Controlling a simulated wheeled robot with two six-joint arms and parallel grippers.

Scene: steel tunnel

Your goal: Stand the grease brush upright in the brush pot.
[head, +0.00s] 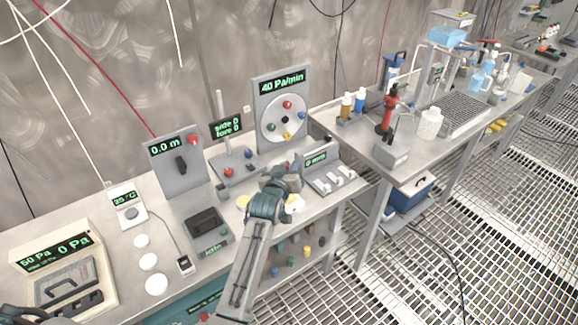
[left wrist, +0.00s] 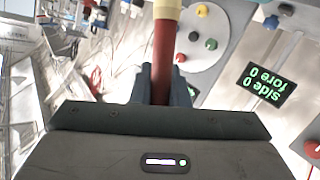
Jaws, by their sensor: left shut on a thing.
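My left gripper (head: 288,178) is over the near bench, in front of the round dial panel. In the left wrist view its fingers (left wrist: 161,88) are shut on a red handle (left wrist: 163,60) with a yellow part (left wrist: 167,10) beyond it. This may be the grease brush; its bristles do not show. In the head view my gripper hides the held thing, so its tilt is unclear there. I cannot pick out the brush pot with certainty in either view. My right gripper is not in view.
The dial panel (head: 282,103) stands behind my gripper, with the side/fore display (head: 226,129) to its left. A grey unit with white levers (head: 328,172) is to the right. A red pump-like thing (head: 388,112) and bottles stand on the farther bench. A gap separates the benches.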

